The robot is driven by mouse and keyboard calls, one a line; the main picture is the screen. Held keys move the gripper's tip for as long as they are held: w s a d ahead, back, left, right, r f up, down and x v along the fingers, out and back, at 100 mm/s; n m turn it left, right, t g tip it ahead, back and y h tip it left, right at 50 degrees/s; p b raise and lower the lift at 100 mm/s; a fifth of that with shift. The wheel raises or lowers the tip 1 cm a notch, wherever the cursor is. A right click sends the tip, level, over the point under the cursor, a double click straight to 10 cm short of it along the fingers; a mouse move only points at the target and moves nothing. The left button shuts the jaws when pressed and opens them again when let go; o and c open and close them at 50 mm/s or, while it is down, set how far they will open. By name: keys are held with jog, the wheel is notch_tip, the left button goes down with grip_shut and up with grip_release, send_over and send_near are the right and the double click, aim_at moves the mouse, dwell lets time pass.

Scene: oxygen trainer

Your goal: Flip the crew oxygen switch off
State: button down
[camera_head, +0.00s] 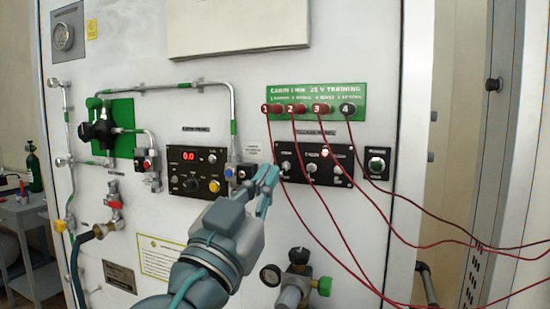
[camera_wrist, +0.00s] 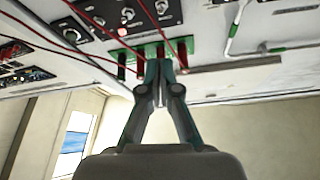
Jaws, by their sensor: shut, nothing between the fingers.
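A black switch panel (camera_head: 313,164) is on the white wall, with several small toggle switches in a row. Its labels are too small to read, so I cannot tell which toggle is the crew oxygen switch or how it is set. A red lit lamp (camera_head: 325,152) is on this panel. The panel also shows, turned over, at the top of the wrist view (camera_wrist: 142,14). My gripper (camera_head: 270,173) is shut and empty, close to the panel's left edge in the head view. In the wrist view its fingertips (camera_wrist: 159,66) overlap the green jack strip. I cannot tell whether they touch anything.
A green strip (camera_head: 345,90) with several numbered jacks is above the panel. Red cables (camera_head: 385,210) hang from it across the panel's front and right. A black panel with a red display (camera_head: 189,156) is on the left. A regulator (camera_head: 296,283) sits below.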

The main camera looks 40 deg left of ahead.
jog(key=shift+s+d+f, duration=0.15)
jog(key=shift+s+f, duration=0.55)
jog(key=shift+s+d+f, duration=0.15)
jog(key=shift+s+f, duration=0.5)
